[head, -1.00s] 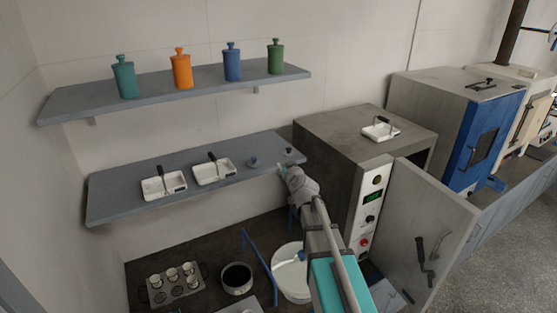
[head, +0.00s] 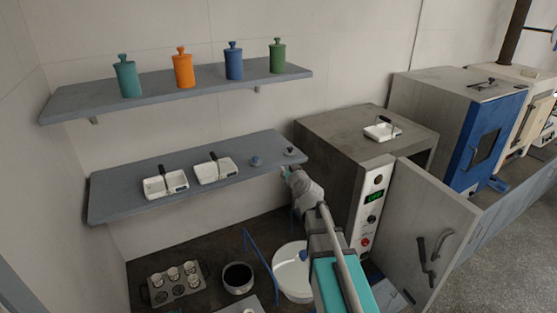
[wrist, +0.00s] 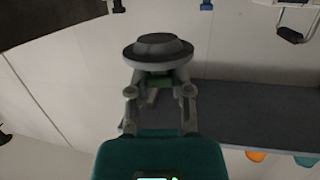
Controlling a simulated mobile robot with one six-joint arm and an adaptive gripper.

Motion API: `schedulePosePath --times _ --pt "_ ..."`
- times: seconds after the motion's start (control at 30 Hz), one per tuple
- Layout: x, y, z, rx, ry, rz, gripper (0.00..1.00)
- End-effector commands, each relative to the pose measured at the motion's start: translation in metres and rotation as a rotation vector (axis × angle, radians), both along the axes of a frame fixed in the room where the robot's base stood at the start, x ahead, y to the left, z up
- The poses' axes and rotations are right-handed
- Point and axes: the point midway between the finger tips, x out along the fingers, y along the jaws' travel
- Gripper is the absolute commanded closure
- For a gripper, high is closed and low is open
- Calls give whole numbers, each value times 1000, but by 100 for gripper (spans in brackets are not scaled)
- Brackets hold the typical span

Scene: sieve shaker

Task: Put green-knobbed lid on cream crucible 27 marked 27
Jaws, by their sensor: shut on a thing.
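My gripper (wrist: 158,90) is shut on the green knob of a grey round lid (wrist: 158,48), which it holds clear in the air. Only a little green of the knob shows between the fingers. Several small cream crucibles (head: 172,273) stand in a dark rack (head: 187,291) on the bench at the lower left, far from my gripper. Their numbers are not readable, so I cannot tell which is 27.
An open furnace door (head: 430,230) is at right.

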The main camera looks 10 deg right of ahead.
Motion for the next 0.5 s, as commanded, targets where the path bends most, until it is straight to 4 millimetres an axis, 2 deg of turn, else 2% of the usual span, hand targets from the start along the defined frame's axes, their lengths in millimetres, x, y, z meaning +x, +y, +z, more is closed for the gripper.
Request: schedulePosePath --times 0.27,0.5 --pt "0 0 -14 0 0 0 97" --pt "0 0 -43 0 0 0 97"
